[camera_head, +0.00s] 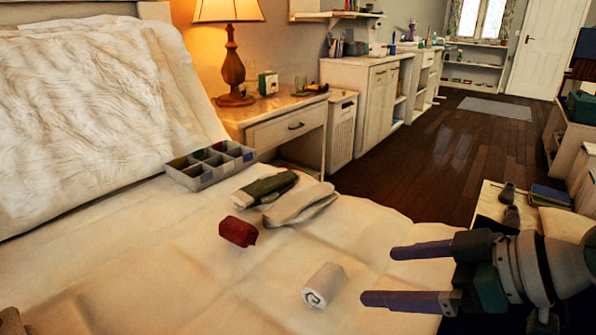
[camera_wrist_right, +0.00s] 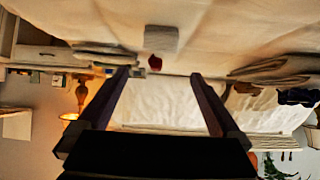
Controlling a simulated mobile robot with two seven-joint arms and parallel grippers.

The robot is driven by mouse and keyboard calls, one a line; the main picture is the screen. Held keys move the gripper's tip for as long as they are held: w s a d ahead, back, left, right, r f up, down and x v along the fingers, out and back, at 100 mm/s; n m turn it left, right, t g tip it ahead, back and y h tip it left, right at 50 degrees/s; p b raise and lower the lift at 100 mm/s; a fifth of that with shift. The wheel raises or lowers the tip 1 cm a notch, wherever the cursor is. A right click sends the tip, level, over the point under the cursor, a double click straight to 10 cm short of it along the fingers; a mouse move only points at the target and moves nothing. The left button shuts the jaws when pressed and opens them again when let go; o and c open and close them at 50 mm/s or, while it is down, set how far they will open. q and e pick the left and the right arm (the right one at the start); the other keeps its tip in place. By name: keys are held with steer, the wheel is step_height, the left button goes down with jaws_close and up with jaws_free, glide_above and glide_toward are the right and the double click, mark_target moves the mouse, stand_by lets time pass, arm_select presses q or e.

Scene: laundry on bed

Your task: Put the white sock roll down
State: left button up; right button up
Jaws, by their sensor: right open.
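The white sock roll (camera_head: 325,285) lies on its side on the bed (camera_head: 150,270), its spiral end facing the front. It also shows in the right wrist view (camera_wrist_right: 161,39), beyond the fingertips. My right gripper (camera_head: 380,275) is open and empty, just right of the roll and apart from it. Its two fingers also show in the right wrist view (camera_wrist_right: 160,74), spread wide with nothing between them. My left gripper is not in view.
A red sock roll (camera_head: 238,231) lies further back on the bed. Green (camera_head: 265,189) and grey (camera_head: 300,204) folded socks lie behind it. A grey divided box (camera_head: 210,168) stands near the nightstand (camera_head: 285,110). The bed around the white roll is clear.

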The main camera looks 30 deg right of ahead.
steer(key=s+a+g+h, duration=0.1)
steer(key=s+a+g, duration=0.5)
steer(key=s+a, duration=0.55)
step_height(320, 180, up, 62)
steer(key=s+d+m+h+p, duration=0.2)
steer(key=h+p, duration=0.1)
steer(key=p, duration=5.7)
steer(key=shift+g+p, duration=0.35)
steer(key=shift+g, duration=0.05)
steer(key=shift+d, duration=0.1)
